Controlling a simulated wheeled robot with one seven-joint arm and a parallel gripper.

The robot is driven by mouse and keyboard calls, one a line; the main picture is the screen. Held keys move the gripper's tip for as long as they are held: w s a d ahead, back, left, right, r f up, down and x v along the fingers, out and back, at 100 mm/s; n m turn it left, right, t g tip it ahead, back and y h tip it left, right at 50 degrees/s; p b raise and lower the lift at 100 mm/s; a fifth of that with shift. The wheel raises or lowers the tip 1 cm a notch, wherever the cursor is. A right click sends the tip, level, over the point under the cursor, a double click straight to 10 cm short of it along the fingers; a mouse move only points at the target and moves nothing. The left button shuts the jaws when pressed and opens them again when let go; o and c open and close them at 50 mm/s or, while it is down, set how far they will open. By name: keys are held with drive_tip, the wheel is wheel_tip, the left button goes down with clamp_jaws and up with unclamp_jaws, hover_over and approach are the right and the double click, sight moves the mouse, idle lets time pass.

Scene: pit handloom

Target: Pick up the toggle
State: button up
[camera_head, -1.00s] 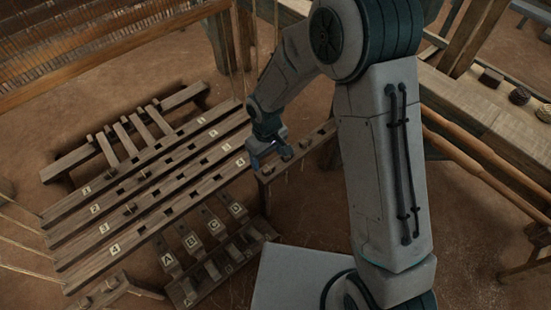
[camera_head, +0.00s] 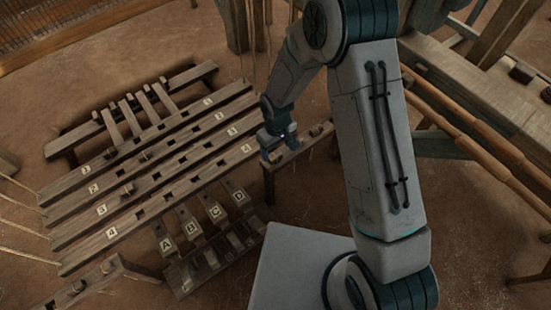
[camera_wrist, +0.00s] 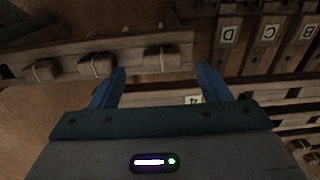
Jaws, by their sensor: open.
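Several small toggles, dark pegs with pale bands, sit in a row on a short wooden rail. In the wrist view three show: one (camera_wrist: 160,58) lies between my fingertips in the picture, another (camera_wrist: 96,65) is just left of them, and a third (camera_wrist: 40,71) is farther left. My gripper (camera_wrist: 162,78) is open, with its blue fingers spread and nothing held. In the head view my gripper (camera_head: 279,150) is at the near end of the rail (camera_head: 305,148) and partly hides its toggles. I cannot tell its exact height above them.
Long slotted bars (camera_head: 160,165) numbered 1 to 4 lie to the left. Lettered pedals (camera_head: 200,228) stand below them. Another short rail with toggles (camera_head: 78,286) is at lower left. A wooden beam and poles (camera_head: 480,140) stand on the right.

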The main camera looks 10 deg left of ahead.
sight(275, 155)
drive_tip(key=f, duration=0.1)
drive_tip(key=f+b, duration=0.1)
drive_tip(key=f, duration=0.1)
drive_tip(key=f+b, duration=0.1)
drive_tip(key=shift+a+f, duration=0.25)
drive_tip(key=shift+f, duration=0.05)
drive_tip(key=c, duration=1.1)
drive_tip(key=shift+o, duration=0.2)
drive_tip(key=shift+r, duration=0.15)
wheel_tip(275, 155, up, 10)
drive_tip(key=p, duration=0.4)
